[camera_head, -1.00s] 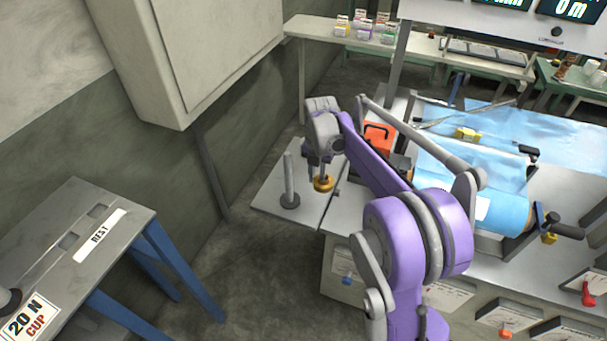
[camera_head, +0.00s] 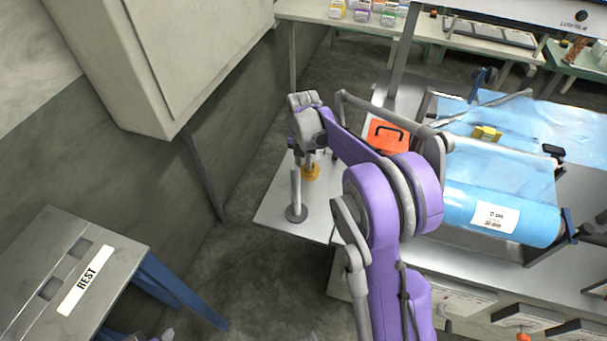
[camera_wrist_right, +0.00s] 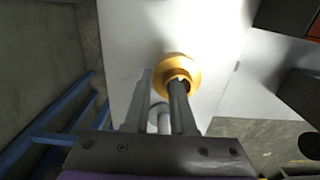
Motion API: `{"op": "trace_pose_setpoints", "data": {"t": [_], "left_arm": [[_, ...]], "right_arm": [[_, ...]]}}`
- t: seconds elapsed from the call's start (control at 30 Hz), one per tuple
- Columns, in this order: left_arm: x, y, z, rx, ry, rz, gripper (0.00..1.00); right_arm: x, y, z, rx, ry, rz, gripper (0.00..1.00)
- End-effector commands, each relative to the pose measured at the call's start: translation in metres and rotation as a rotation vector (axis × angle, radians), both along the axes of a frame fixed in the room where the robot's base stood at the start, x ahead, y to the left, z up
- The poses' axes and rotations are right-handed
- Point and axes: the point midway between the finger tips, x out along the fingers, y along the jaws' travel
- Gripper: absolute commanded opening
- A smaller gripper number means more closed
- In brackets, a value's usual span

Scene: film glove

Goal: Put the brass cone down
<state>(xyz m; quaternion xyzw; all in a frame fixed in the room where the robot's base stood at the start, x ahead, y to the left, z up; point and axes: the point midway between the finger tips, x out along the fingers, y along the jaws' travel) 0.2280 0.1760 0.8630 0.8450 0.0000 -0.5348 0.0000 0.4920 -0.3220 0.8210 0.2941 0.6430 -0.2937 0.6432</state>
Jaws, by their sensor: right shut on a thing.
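The brass cone (camera_head: 310,172) is a small gold-coloured piece with a wide round flange, at the end of my right gripper (camera_head: 306,160). My right gripper is shut on it, over the grey side plate of the bench. In the right wrist view the brass cone (camera_wrist_right: 190,68) shows at the fingertips (camera_wrist_right: 164,80), its round opening partly covered by one finger. The grey upright post (camera_head: 296,190) on a round dark base stands just in front of the cone. I cannot tell whether the cone touches the plate.
The grey side plate (camera_head: 272,210) has free room around the post. An orange box (camera_head: 384,136) and a blue film roll (camera_head: 500,213) lie to the right. A grey table labelled REST (camera_head: 120,262) stands at lower left. A wall cabinet (camera_head: 195,50) hangs at upper left.

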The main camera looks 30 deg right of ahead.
Motion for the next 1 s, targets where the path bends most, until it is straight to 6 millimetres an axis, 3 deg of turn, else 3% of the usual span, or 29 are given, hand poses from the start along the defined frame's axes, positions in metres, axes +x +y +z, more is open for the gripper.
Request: {"op": "trace_pose_setpoints", "data": {"t": [0.4,0.77,0.8,0.93,1.0], "left_arm": [[0.000,0.000,-0.003,0.000,0.001,0.000,0.50],[-0.001,0.000,-0.006,0.000,0.002,0.000,0.50],[-0.001,0.000,-0.006,0.000,0.002,0.000,0.50],[-0.001,0.000,-0.005,0.000,0.002,0.000,0.50],[-0.001,0.000,-0.005,0.000,0.002,0.000,0.50]], "right_arm": [[0.000,0.000,-0.044,0.000,0.000,0.000,0.00],[0.000,0.000,-0.049,0.000,0.000,0.000,0.00],[0.000,0.000,-0.049,0.000,0.000,0.000,0.27],[0.000,0.000,-0.048,0.000,0.000,0.000,0.50],[0.000,0.000,-0.048,0.000,0.000,0.000,0.53]]}}
